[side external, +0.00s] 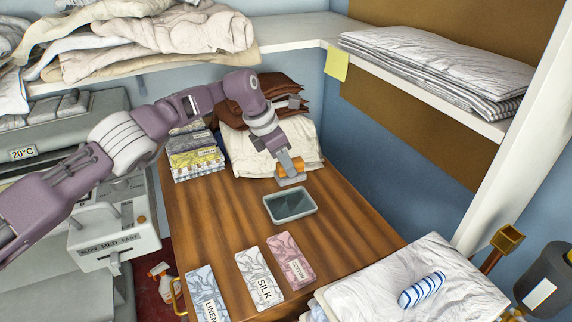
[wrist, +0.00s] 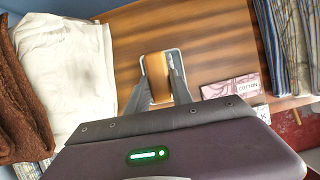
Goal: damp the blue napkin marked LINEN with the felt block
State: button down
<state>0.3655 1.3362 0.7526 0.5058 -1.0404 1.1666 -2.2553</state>
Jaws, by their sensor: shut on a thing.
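My gripper (side external: 290,170) is shut on the felt block (side external: 298,169), which has an orange-brown top and a grey lower part. The block is held above the table, by the far edge of a shallow grey tray (side external: 268,209) with a dark, shiny inside. In the wrist view, the block (wrist: 157,72) sits between my fingertips (wrist: 158,88) and covers part of the tray (wrist: 181,66). Whether block and tray touch is unclear. The blue patterned napkin marked LINEN (side external: 203,284) lies flat at the table's front left, away from my gripper, and does not show in the wrist view.
Napkins marked SILK (side external: 255,268) and COTTON (side external: 287,253) lie right of the LINEN one. Folded cream cloth (side external: 250,150) and a napkin stack (side external: 195,163) stand at the back. White folded linen (side external: 385,290) with a striped roll (side external: 421,290) is at front right.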

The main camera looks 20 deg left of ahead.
aim_at(276, 179)
jog(key=shift+a, duration=0.3)
jog(key=s+a+m, duration=0.1)
jog(key=s+a+m+g, duration=0.1)
jog(key=a+m, duration=0.1)
jog(key=shift+s+a+h, duration=0.1)
jog(key=shift+s+h, duration=0.1)
jog(key=shift+h, duration=0.2)
jog(key=s+a+f+m+g+y, duration=0.1)
jog(key=s+a+f+m+g, duration=0.15)
jog(key=s+m, duration=0.85)
jog(key=s+a+f+m+g, duration=0.1)
jog(key=s+m+g, duration=0.25)
jog(key=s, duration=1.35)
jog(key=shift+m+t, duration=0.25)
jog(key=shift+t, duration=0.05)
jog(key=shift+f, duration=2.25)
jog(key=shift+f, duration=0.45)
notch_tip(276, 179, up, 7)
